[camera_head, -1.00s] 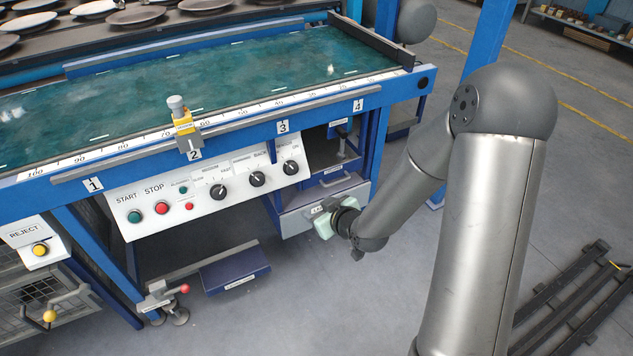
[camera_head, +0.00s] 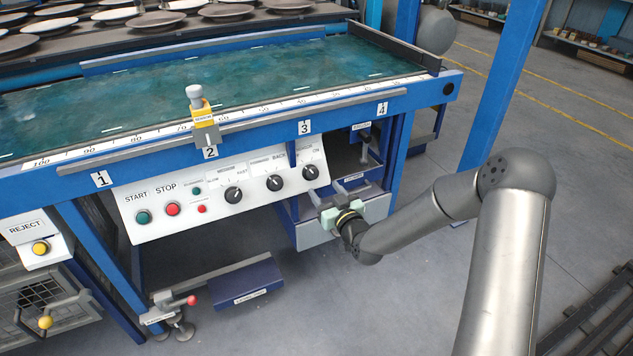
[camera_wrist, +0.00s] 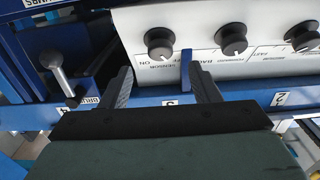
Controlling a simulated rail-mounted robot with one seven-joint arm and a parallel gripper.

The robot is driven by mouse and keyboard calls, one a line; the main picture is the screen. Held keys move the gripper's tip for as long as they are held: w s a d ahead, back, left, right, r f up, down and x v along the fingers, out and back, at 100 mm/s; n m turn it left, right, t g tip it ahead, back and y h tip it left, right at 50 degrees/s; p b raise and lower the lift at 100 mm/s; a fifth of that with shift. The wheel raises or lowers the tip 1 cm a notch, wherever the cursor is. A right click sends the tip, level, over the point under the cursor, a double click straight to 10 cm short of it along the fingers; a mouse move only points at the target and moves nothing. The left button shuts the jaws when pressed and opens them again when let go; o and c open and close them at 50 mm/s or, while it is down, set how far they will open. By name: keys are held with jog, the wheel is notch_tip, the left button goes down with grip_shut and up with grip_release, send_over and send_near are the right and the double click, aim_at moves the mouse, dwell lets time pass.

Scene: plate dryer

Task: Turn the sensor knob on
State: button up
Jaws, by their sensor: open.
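The sensor knob (camera_head: 310,172) is a round black knob at the right end of the white control panel (camera_head: 150,222). In the wrist view the sensor knob (camera_wrist: 159,42) appears upside down beside the words "SENSOR" and "ON"; its exact setting is hard to read. My gripper (camera_head: 322,196) is just below and right of the knob in the head view, apart from it.
The back/forward knob (camera_head: 275,183) and speed knob (camera_head: 233,195) sit left of the sensor knob. A blue post (camera_wrist: 186,68) shows between the fingers in the wrist view. A grey drawer box (camera_head: 318,233) and a ball-ended lever (camera_wrist: 50,60) are close by.

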aim_at(314, 176)
jog(key=b+x, duration=0.1)
jog(key=x, duration=0.5)
jog(key=shift+w+a, duration=0.2)
jog(key=shift+w, duration=0.05)
jog(key=c, duration=1)
